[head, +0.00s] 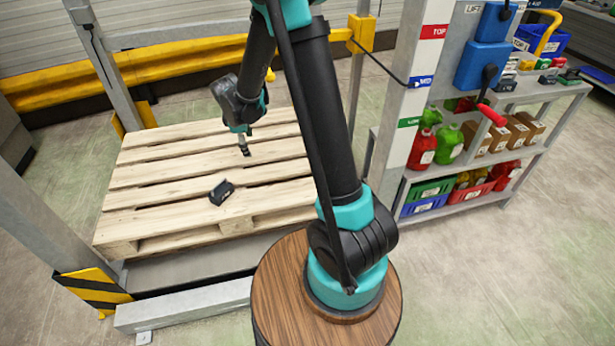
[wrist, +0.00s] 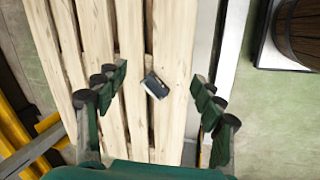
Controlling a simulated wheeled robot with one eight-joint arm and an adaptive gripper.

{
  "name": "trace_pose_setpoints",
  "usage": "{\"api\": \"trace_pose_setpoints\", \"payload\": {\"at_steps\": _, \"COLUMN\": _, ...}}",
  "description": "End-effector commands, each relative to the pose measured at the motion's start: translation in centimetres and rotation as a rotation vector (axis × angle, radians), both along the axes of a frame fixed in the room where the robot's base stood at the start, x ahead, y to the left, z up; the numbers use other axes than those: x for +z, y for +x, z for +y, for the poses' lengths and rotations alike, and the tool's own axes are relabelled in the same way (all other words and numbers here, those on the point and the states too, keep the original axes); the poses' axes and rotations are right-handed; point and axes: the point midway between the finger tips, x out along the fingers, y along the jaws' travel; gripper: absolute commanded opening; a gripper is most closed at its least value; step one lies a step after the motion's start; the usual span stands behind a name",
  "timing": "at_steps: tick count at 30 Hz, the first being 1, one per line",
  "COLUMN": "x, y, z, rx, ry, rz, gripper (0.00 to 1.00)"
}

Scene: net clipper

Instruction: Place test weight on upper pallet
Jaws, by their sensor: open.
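The test weight (head: 222,192) is a small dark block lying on the slats of the wooden pallet (head: 150,198), towards its near side. It also shows in the wrist view (wrist: 155,85), dark with a pale face, between and beyond my fingers. My gripper (head: 245,150) is above the pallet, up and right of the weight in the head view, and is empty. In the wrist view my gripper (wrist: 160,100) has its two green fingers spread wide, apart from the weight. Only one pallet is in view.
Grey posts and a yellow rail (head: 190,58) frame the pallet. A shelf (head: 475,190) with bottles, boxes and crates stands at the right. A striped yellow-black block (head: 95,290) is at the near left corner. The pallet is otherwise bare.

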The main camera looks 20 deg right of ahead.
Motion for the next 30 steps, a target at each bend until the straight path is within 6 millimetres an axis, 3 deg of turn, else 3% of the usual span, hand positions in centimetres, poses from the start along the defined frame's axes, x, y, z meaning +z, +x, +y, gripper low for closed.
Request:
{"api": "trace_pose_setpoints", "payload": {"at_steps": 6, "x": 3.8, "y": -6.3, "z": -5.4, "rx": -0.309, "ry": 0.126, "rz": -0.051, "gripper": 0.68}}
{"api": "trace_pose_setpoints", "payload": {"at_steps": 13, "x": 5.8, "y": -13.6, "z": -9.6, "rx": -0.637, "ry": 0.265, "rz": -0.103, "gripper": 0.68}}
{"api": "trace_pose_setpoints", "payload": {"at_steps": 22, "x": 5.3, "y": -22.9, "z": -12.9, "rx": -1.045, "ry": 0.439, "rz": -0.161, "gripper": 0.68}}
{"api": "trace_pose_setpoints", "payload": {"at_steps": 27, "x": 4.5, "y": -25.8, "z": -13.4, "rx": -1.183, "ry": 0.500, "rz": -0.178, "gripper": 0.68}}
{"api": "trace_pose_setpoints", "payload": {"at_steps": 30, "x": 4.3, "y": -26.5, "z": -13.6, "rx": -1.220, "ry": 0.516, "rz": -0.183, "gripper": 0.68}}
